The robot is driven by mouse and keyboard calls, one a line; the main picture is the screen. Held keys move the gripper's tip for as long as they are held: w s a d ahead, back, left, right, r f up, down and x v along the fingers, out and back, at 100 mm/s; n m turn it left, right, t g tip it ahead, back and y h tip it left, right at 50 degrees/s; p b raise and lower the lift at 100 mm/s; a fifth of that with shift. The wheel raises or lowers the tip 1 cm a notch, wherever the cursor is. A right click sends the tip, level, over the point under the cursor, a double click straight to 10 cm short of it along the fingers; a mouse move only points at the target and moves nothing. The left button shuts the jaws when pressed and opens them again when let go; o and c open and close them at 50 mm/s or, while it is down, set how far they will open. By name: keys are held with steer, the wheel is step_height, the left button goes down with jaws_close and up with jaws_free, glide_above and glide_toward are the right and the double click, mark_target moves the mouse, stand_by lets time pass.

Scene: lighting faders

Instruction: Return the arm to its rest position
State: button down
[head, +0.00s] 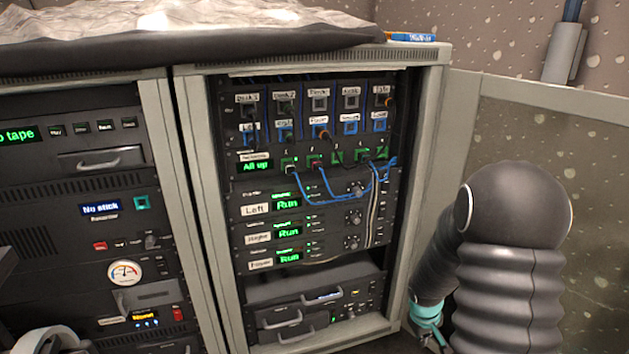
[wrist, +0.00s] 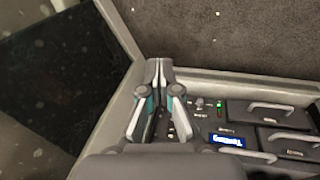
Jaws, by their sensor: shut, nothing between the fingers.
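My gripper (wrist: 158,72) points away from the wrist camera in the wrist view, its two grey and teal fingers meeting at the tips with nothing between them. In the head view only part of my gripper (head: 430,322) shows, low at the right beside the rack's right post; its fingertips cannot be made out there. My dark ribbed arm fills the lower right of the head view. The arm is bent, with the gripper hanging low.
The open equipment rack (head: 205,205) holds patch sockets, blue cables (head: 335,201) and units reading "Run". A second rack (head: 75,190) stands left. A framed panel (head: 540,110) stands behind my arm. In the wrist view, handled drawers (wrist: 268,117) and a lit display (wrist: 227,141) lie right of the fingers.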

steer(key=s+a+r+m+t+p, duration=0.1)
steer(key=s+a+r+p, duration=0.1)
steer(key=s+a+r, duration=0.2)
steer(key=s+a+r+m+t+y+p, duration=0.1)
steer(key=s+a+r, duration=0.3)
steer(key=s+r, duration=0.7)
steer(key=s+a+r+m+t+y+p, duration=0.1)
steer(key=s+a+r, duration=0.3)
steer(key=r, duration=1.6)
steer(key=s+t+p, duration=0.1)
steer(key=s, duration=0.2)
steer(key=shift+s+p, duration=0.3)
steer(key=shift+s, duration=0.05)
steer(key=shift+r, duration=0.1)
